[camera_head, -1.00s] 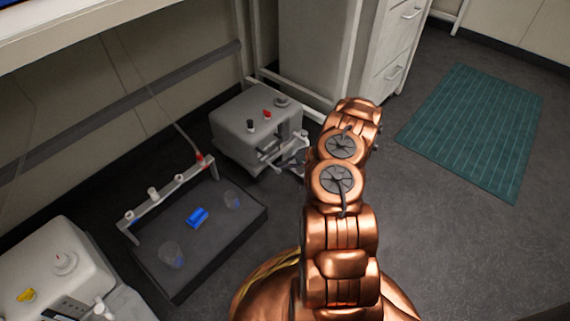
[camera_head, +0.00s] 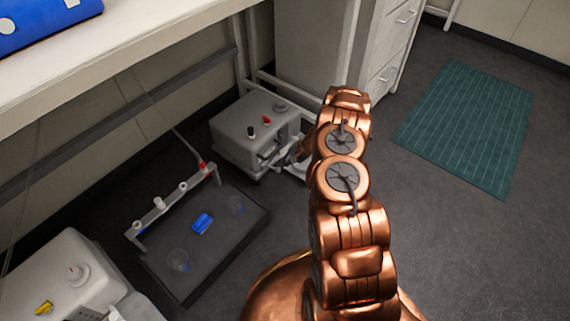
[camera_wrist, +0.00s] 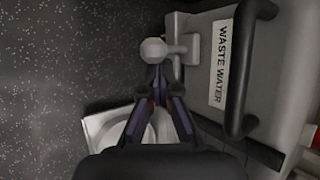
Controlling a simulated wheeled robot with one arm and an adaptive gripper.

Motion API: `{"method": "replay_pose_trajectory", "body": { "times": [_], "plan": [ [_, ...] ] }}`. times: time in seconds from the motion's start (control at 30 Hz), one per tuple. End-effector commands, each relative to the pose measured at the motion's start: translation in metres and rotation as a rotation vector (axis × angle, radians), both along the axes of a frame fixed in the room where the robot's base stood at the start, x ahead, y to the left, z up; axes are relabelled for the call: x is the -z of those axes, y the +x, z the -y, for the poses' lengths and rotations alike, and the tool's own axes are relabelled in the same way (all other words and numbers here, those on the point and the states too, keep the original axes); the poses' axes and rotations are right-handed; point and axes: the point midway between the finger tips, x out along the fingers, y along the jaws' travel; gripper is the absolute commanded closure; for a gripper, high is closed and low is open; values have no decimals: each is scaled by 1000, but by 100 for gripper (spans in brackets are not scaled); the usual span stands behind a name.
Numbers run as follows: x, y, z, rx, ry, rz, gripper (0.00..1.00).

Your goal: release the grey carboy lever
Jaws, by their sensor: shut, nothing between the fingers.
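In the wrist view the carboy (camera_wrist: 225,65) carries a "WASTE WATER" label. A grey tap with a rounded lever end (camera_wrist: 153,49) sticks out from its side. My gripper (camera_wrist: 158,74) is shut, its fingertips together right at the rounded end; I cannot tell whether they touch it. In the head view my arm partly hides the carboy's front and the gripper.
A black tray (camera_head: 188,288) with a blue item (camera_head: 202,223) and a white rail lies left of the carboy. A second white container (camera_head: 55,275) stands at lower left. A bench (camera_head: 150,50) overhangs them. A green mat (camera_head: 468,125) lies on open floor at right.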

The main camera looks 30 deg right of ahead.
Motion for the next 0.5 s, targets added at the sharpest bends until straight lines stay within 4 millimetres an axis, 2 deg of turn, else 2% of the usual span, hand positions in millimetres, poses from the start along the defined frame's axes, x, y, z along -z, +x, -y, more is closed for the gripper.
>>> {"method": "replay_pose_trajectory", "body": {
  "times": [0.5],
  "plan": [
    [-14, -1, 1, 0, 2, 0, 100]
  ]
}}
